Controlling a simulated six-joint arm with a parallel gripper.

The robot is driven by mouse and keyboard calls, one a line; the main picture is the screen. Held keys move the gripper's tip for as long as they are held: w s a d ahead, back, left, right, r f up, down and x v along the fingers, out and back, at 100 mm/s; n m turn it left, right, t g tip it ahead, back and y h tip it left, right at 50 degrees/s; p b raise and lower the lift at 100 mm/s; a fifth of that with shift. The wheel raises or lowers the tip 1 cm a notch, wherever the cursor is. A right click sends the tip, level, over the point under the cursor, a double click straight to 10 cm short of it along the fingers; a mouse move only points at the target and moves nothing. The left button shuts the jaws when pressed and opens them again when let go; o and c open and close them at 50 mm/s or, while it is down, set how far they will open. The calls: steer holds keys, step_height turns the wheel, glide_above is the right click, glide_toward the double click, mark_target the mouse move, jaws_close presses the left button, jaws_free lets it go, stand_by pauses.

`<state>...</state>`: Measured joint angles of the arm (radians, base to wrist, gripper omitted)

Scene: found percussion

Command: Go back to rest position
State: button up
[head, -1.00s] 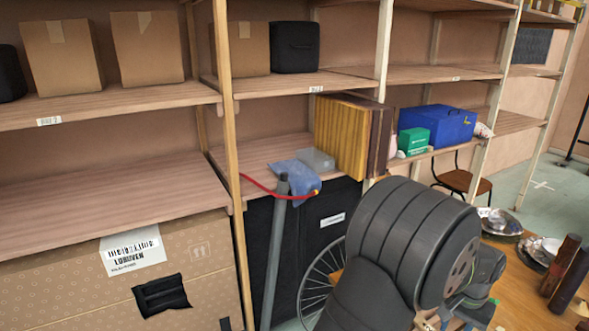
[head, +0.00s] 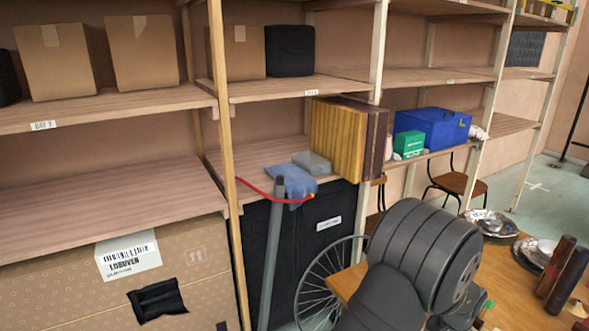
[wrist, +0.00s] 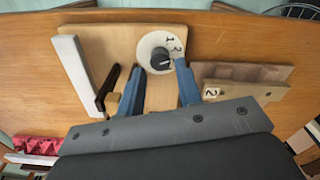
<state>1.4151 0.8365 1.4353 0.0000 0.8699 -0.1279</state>
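My gripper (wrist: 160,66) shows in the wrist view with its two blue-grey fingers apart and nothing seen held between them. Beyond the fingertips is a light wooden board (wrist: 115,42) with a white dial (wrist: 161,40) marked with numbers and a black knob (wrist: 160,58). I cannot tell how far the fingertips are from the knob. In the head view my dark arm fills the lower right and hides the gripper.
A wooden table (head: 510,272) carries metal dishes (head: 490,222) and dark cylinders (head: 566,270). Tall shelves (head: 100,200) stand behind, with a spoked wheel (head: 322,285) in front.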

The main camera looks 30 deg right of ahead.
step_height(320, 180, down, 3)
steer(key=shift+r, duration=0.1)
steer(key=n, duration=0.3)
steer(key=shift+n, duration=0.3)
steer(key=n, duration=0.4)
step_height(320, 180, up, 10)
steer(key=shift+f, duration=0.25)
stand_by(1.3)
